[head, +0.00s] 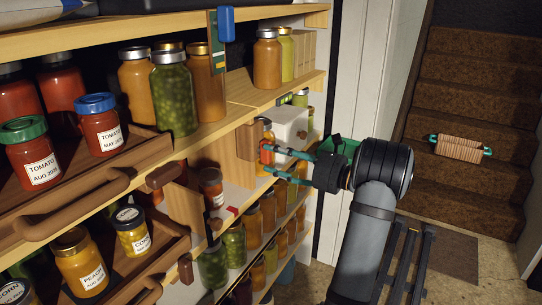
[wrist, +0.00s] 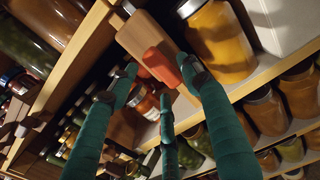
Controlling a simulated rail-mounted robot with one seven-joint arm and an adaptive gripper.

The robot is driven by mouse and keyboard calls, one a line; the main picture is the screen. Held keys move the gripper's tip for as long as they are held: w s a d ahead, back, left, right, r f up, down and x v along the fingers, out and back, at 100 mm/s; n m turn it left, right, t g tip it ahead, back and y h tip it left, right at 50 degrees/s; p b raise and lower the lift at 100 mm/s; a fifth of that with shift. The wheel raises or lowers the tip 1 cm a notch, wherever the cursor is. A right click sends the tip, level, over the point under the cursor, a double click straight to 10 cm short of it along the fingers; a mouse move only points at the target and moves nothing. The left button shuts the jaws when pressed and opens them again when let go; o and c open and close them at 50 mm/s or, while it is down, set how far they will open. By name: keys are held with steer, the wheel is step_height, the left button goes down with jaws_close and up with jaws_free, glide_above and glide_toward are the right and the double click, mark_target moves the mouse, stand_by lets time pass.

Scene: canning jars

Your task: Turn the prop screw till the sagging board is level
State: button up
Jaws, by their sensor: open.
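A wooden block (head: 247,141) stands right under the shelf board (head: 275,88), near a visible joint in it. In the wrist view the block (wrist: 145,38) has an orange-red handle (wrist: 163,66) on its lower end, which looks like the prop screw. The board's tilt is hard to judge.
Glass jars (head: 174,95) crowd the shelves near the board's front edge. A wooden drawer (head: 75,205) with handles juts out at left. A green card with a blue clip (head: 226,24) hangs from the upper shelf.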

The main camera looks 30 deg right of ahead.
steer(key=v, duration=1)
steer(key=shift+w+a, duration=0.1)
steer(key=shift+w, duration=0.1)
steer(key=x, duration=1.2)
steer(key=shift+s, duration=0.1)
